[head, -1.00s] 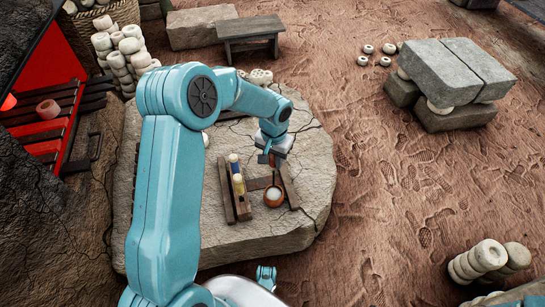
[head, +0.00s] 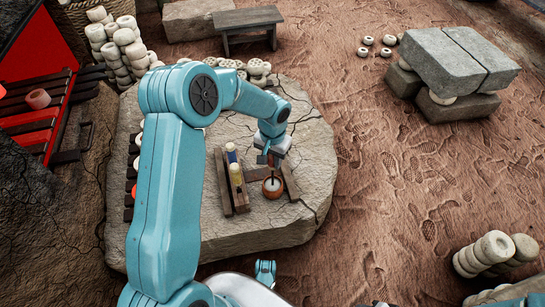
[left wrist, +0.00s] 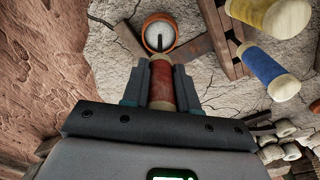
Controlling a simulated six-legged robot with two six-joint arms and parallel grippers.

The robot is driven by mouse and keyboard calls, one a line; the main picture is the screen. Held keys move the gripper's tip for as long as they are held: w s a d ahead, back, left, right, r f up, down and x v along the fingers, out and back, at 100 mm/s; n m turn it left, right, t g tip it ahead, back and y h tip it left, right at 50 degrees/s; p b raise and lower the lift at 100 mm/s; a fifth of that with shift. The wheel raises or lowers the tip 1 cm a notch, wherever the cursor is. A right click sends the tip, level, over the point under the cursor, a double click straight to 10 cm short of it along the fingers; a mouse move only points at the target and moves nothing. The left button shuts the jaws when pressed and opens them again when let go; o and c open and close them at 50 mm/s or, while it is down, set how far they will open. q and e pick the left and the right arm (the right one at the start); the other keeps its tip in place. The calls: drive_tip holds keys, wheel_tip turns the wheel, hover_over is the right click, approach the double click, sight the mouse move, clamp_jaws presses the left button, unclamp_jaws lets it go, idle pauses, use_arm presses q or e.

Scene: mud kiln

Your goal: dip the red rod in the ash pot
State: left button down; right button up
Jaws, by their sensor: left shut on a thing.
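My left gripper (head: 271,158) is shut on the red rod (left wrist: 161,85), which shows between its fingers in the left wrist view. The ash pot (head: 272,195) is a small round orange-brown pot with pale ash inside, on the stone slab below the gripper. In the left wrist view the pot (left wrist: 144,28) lies beyond the rod's end. A thin dark tip from the rod shows against the ash; I cannot tell how deep it reaches.
A wooden rack (head: 222,183) left of the pot holds a blue rod (head: 231,154) and a yellow rod (head: 236,174). Low wooden pieces (head: 290,183) flank the pot on the stone slab (head: 315,150). The slab's right side is clear. A stool (head: 248,18) stands behind.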

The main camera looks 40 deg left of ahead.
use_arm(q)
drive_tip(key=shift+f+b, duration=1.55)
drive_tip(key=shift+f, duration=0.65)
use_arm(e)
wheel_tip(320, 180, down, 3)
drive_tip(key=shift+f, duration=0.15)
use_arm(q)
drive_tip(key=shift+r, duration=0.25)
wheel_tip(320, 180, up, 2)
drive_tip(key=shift+r+p, duration=0.25)
drive_tip(key=shift+p, duration=0.9)
wheel_tip(320, 180, up, 7)
drive_tip(key=p, duration=0.5)
drive_tip(key=shift+r, duration=0.15)
use_arm(e)
wheel_tip(320, 180, up, 7)
drive_tip(key=shift+s+a, duration=0.25)
drive_tip(key=shift+s, duration=0.05)
